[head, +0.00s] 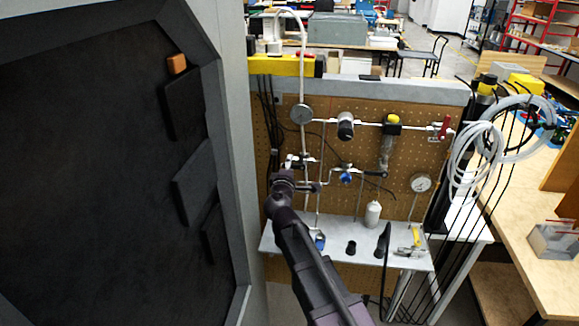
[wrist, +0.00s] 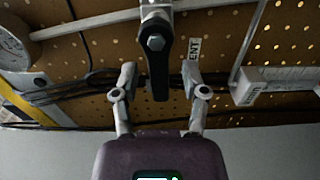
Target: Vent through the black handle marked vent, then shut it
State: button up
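The black handle (wrist: 155,62) is in the upper middle of the wrist view, on a valve on a metal pipe (wrist: 95,24). It lies in line with the view, its free end toward my gripper (wrist: 160,80). My gripper is open, one finger on each side of the handle with a visible gap to both. In the head view my gripper (head: 292,185) is at the left part of the pegboard, and I cannot make out the handle behind it.
The pegboard (head: 270,130) carries gauges (head: 302,114), pipes, a red-handled valve (head: 445,127) and a blue-marked valve (head: 346,177). A large dark panel stands close at left. Black cables run near the pegboard.

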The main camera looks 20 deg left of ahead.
aim_at(302, 165)
grip_shut()
jog(key=shift+r, duration=0.1)
jog(key=m, duration=0.2)
jog(key=r+m+p, duration=0.1)
jog(key=shift+d+r+m, duration=0.1)
jog(key=shift+r+m, duration=0.05)
jog(key=shift+m, duration=0.25)
jog(key=m, duration=0.1)
jog(key=r+m+p, duration=0.1)
jog(key=m, duration=0.2)
jog(key=shift+w+d+r+m+p, duration=0.1)
jog(key=shift+d+r+m+p, duration=0.05)
jog(key=shift+d+m+p, duration=0.2)
jog(key=m, duration=0.2)
jog(key=d+r+m+p, duration=0.1)
jog(key=m, duration=0.1)
jog(key=shift+w+d+m, duration=0.15)
jog(key=shift+d+m, duration=0.05)
jog(key=shift+m, duration=0.05)
jog(key=m, duration=0.1)
jog(key=d+m, duration=0.1)
jog(key=m, duration=0.2)
jog(key=shift+w+d+m, duration=0.15)
jog(key=shift+d+m, duration=0.1)
jog(key=shift+m, duration=0.15)
